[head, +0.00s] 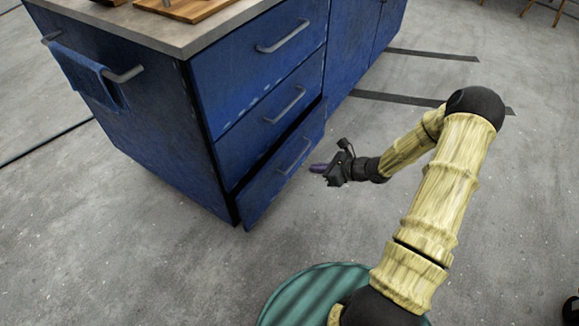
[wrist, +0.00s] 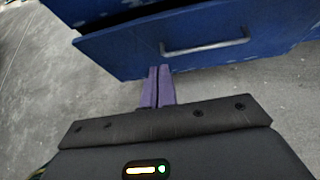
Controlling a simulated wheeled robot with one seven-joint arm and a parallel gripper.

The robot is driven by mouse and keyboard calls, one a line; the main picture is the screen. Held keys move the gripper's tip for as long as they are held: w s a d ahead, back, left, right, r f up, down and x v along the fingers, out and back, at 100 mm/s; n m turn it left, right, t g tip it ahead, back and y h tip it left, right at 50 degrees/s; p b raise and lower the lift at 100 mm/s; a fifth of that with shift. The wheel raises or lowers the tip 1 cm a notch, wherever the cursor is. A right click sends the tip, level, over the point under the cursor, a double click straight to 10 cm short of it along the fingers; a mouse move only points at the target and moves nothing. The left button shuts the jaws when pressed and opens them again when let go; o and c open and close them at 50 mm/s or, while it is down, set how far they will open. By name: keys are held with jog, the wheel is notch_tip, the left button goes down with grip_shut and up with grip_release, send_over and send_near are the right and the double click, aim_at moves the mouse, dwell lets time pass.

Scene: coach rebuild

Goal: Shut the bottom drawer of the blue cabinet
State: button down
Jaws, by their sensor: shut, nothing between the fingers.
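The blue cabinet (head: 160,115) has a stack of three drawers on its right face. The bottom drawer (head: 262,190) stands out a little from the cabinet, with a dark gap above its front. Its grey bar handle (head: 294,156) also shows in the wrist view (wrist: 205,47). The drawer front (wrist: 125,52) spans the top of the wrist view. My gripper (head: 316,168) is shut and empty, its purple fingers in front of the drawer. In the wrist view the fingertips (wrist: 159,70) are at the drawer front's lower edge, left of the handle's middle. I cannot tell whether they touch it.
The upper drawer (head: 240,70) and middle drawer (head: 255,120) look flush. A blue towel (head: 88,78) hangs on a side rail. A wooden board (head: 187,8) lies on the worktop. Dark strips (head: 432,54) mark the floor. The concrete floor (head: 290,225) before the drawer is clear.

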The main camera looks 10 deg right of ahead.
aim_at(275, 161)
jog(key=shift+s+a+f+t+y+b, duration=0.1)
jog(key=shift+s+f+t+y+b, duration=0.3)
jog(key=shift+s+t, duration=0.2)
jog(key=shift+s+f+t+y+b, duration=0.3)
jog(key=shift+s+t+y+b, duration=0.1)
jog(key=shift+s+t+b, duration=0.15)
jog(key=b+x, duration=0.2)
jog(key=x, duration=0.2)
jog(key=b+x, duration=0.2)
jog(key=x, duration=0.2)
jog(key=b+x, duration=0.3)
jog(key=x, duration=0.2)
jog(key=shift+w+a+r, duration=0.15)
jog(key=shift+r, duration=0.1)
jog(key=shift+w+a+r, duration=0.15)
jog(key=shift+w+a, duration=0.15)
jog(key=shift+a, duration=0.05)
jog(key=shift+w, duration=0.1)
